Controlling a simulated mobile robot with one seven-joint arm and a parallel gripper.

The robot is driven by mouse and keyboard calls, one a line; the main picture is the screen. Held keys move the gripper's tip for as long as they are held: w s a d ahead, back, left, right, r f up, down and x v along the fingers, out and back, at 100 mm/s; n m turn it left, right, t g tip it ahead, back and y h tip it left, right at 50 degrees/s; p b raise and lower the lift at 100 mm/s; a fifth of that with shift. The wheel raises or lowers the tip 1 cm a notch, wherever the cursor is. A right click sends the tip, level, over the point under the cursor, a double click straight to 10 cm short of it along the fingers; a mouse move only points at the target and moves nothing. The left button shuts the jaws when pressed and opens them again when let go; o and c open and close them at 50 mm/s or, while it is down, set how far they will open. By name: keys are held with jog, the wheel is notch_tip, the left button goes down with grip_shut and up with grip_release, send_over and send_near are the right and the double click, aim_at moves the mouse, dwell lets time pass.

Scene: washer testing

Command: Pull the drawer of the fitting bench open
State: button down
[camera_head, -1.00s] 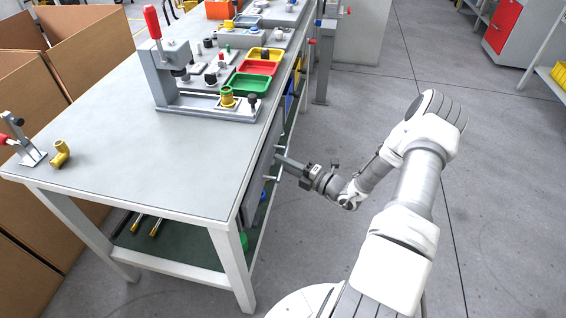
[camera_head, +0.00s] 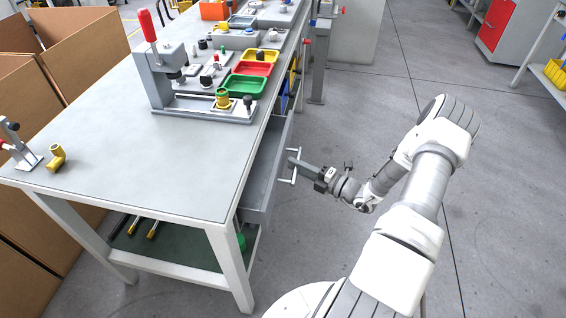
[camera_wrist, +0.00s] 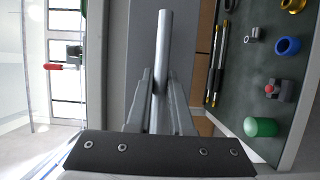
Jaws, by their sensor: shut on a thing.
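The fitting bench (camera_head: 140,150) has a grey tabletop and a grey drawer (camera_head: 262,185) under its right edge. The drawer stands partly out from the bench, and a strip of its inside shows in the head view. My gripper (camera_head: 295,164) is at the drawer front, shut on the bar handle (camera_head: 293,179). In the wrist view the handle (camera_wrist: 162,50) runs up between the two fingers (camera_wrist: 158,92), with the drawer front (camera_wrist: 185,50) behind it. The drawer's contents are hidden.
A press with a red lever (camera_head: 150,25) and coloured trays (camera_head: 245,85) stand on the bench. A yellow elbow fitting (camera_head: 57,157) lies at left. The lower shelf (camera_head: 170,245) holds several parts. Cardboard boxes (camera_head: 85,60) stand left. The floor right of my arm is clear.

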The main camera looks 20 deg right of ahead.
jog(key=s+d, duration=0.5)
jog(key=d, duration=0.3)
jog(key=s+d+b, duration=0.1)
jog(key=s+d, duration=0.5)
jog(key=d, duration=0.3)
jog(key=shift+s, duration=0.3)
jog(key=c, duration=0.8)
grip_release()
jog(key=shift+d, duration=0.1)
jog(key=p+v, duration=0.1)
jog(key=v, duration=1.6)
jog(key=shift+s, duration=0.25)
jog(key=shift+w, duration=0.1)
